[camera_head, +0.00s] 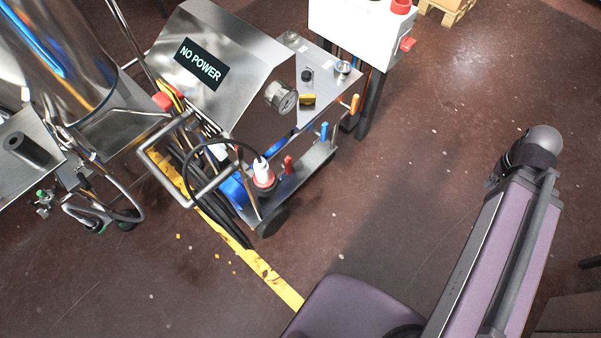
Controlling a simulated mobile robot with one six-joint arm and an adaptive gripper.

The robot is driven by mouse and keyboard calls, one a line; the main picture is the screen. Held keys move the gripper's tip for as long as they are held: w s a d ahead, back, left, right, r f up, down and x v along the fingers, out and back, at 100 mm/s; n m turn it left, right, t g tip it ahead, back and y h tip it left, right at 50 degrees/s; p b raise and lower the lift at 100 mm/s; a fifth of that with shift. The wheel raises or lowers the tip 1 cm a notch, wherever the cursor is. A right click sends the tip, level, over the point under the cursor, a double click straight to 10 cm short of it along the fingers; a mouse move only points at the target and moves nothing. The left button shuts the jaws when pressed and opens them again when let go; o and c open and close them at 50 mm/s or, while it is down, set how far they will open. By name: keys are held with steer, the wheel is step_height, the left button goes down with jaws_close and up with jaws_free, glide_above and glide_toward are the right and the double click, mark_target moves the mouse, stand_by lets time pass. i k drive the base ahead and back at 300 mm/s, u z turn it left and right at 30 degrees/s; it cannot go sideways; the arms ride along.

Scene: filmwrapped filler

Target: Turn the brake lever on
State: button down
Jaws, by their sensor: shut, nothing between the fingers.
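A steel filler machine on wheels (215,60) stands at the upper middle, with a display reading "NO POWER" (200,64). Several small coloured levers show on its right side: an orange one (355,103), a blue one (324,131) and a red one (288,163). A yellow knob (307,99) sits on its top panel. I cannot tell which of these, if any, is the brake lever. A dark wheel (272,220) shows at the machine's near lower corner.
A large steel cylinder (60,60) stands at the left, with hoses (100,212) below it. A white box with red knobs (362,30) stands behind the machine. A yellow floor strip (270,275) runs toward the front. The floor right of the machine is clear.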

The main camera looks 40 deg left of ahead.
mark_target(287, 167)
steer(key=z, duration=0.2)
steer(key=k, duration=1.7)
steer(key=u, duration=1.7)
